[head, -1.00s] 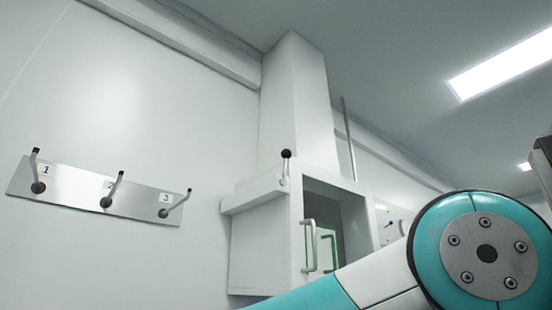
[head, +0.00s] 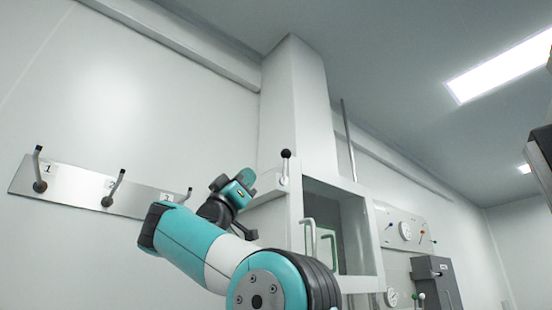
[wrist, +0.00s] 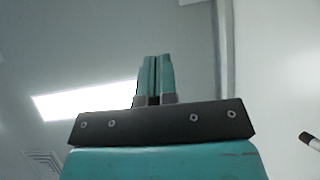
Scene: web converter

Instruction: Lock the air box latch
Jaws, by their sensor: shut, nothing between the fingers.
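The air box (head: 365,238) is a white cabinet with a framed front and a pale bar handle (head: 308,236). A lever with a black ball knob (head: 286,154) stands upright at its upper left corner; this looks like the latch. My gripper (head: 246,178) is at the left of that lever, apart from it in the picture; the depth gap is unclear. In the wrist view my gripper's teal fingers (wrist: 155,75) are together, with nothing held. A dark-tipped rod (wrist: 310,140) shows at the right edge there; I cannot tell whether it is the lever or a hook.
A metal rail with numbered hooks (head: 75,190) is on the left wall, partly behind my arm. A white duct (head: 295,100) rises above the box. The space above my arm is clear.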

